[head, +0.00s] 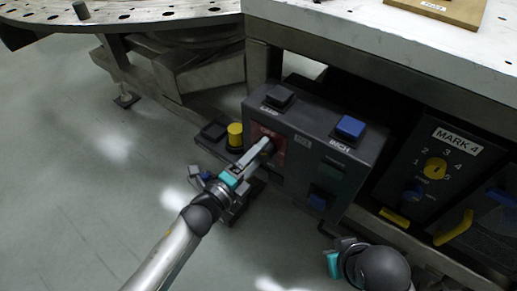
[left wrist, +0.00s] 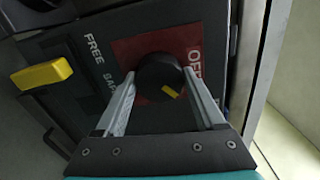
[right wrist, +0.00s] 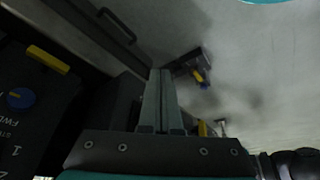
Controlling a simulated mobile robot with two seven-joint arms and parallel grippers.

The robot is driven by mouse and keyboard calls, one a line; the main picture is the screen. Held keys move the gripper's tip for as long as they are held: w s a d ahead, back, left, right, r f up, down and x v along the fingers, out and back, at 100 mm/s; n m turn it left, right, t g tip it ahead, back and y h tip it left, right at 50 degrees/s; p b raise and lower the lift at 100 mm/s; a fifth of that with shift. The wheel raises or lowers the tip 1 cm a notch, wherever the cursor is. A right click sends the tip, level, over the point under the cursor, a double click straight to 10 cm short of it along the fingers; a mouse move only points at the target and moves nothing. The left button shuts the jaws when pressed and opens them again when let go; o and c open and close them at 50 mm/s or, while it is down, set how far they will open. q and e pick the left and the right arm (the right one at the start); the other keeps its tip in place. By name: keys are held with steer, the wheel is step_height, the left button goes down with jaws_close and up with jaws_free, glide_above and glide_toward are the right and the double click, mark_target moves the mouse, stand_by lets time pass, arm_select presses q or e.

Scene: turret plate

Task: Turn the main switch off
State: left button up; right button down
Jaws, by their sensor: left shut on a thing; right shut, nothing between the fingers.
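The main switch is a round black knob (left wrist: 158,75) with a yellow mark, on a red plate (left wrist: 130,53) lettered OFF in the left wrist view. The yellow mark sits at the knob's lower right; OFF is to the right of the knob. In the head view the red plate (head: 279,158) is on the dark control box, with the knob mostly hidden by my gripper. My left gripper (head: 262,148) is shut on the knob, one finger on each side. My right gripper (right wrist: 160,100) is shut and empty, in front of the bench's lower part, away from the switch.
A MARK 4 panel (head: 445,160) with a yellow dial is to the right. A round turret plate (head: 130,15) is at upper left. Open floor lies at left.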

arm_select(q)
steer(key=shift+n+p, duration=2.3)
steer(key=shift+n, duration=3)
arm_select(e)
step_height(320, 180, down, 10)
steer(key=s+g, duration=0.1)
steer(key=s, duration=0.2)
steer(key=shift+d+g, duration=0.2)
steer(key=shift+g, duration=0.1)
arm_select(q)
steer(key=o, duration=1.3)
steer(key=shift+o, duration=0.2)
steer(key=p+v, duration=0.4)
steer(key=v, duration=1.1)
steer(key=shift+s+f, duration=0.15)
steer(key=shift+s, duration=0.05)
arm_select(e)
steer(key=s+d+f, duration=0.3)
steer(key=s+f, duration=0.1)
steer(key=f, duration=0.3)
steer(key=shift+h, duration=0.3)
